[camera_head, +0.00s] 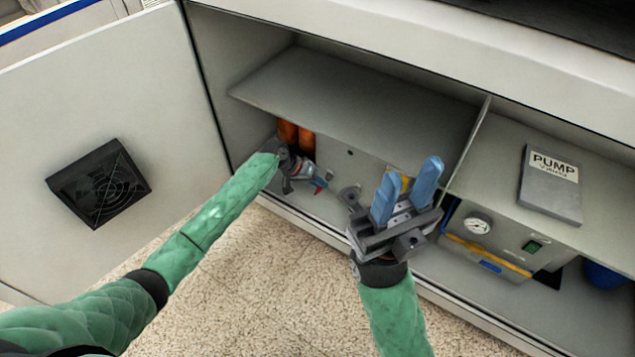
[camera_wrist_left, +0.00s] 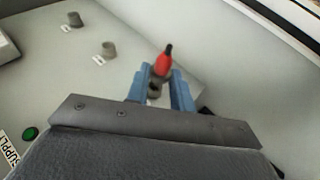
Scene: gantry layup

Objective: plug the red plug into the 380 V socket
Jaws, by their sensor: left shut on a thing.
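The red plug (camera_wrist_left: 160,65), with a black end, shows between the blue fingers of my left gripper (camera_wrist_left: 158,88) in the left wrist view. My left gripper is shut on it. A grey round socket-like part (camera_wrist_left: 154,91) shows right beside the plug, between the fingers; whether the plug is seated in it cannot be told. Two more grey sockets (camera_wrist_left: 109,49) (camera_wrist_left: 75,20) with small unreadable labels stand on the pale panel, so I cannot tell which is 380 V. In the head view my left gripper (camera_head: 318,181) is low inside the cabinet. My right gripper (camera_head: 407,189) is open and empty, in front of the cabinet.
Orange cylinders (camera_head: 288,133) stand behind my left gripper. A cabinet divider (camera_head: 470,145) rises behind my right gripper. Right of it are a gauge (camera_head: 477,224) and a PUMP-labelled box (camera_head: 551,186). The open door (camera_head: 110,75) is at left. A green button (camera_wrist_left: 30,132) is on the panel.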

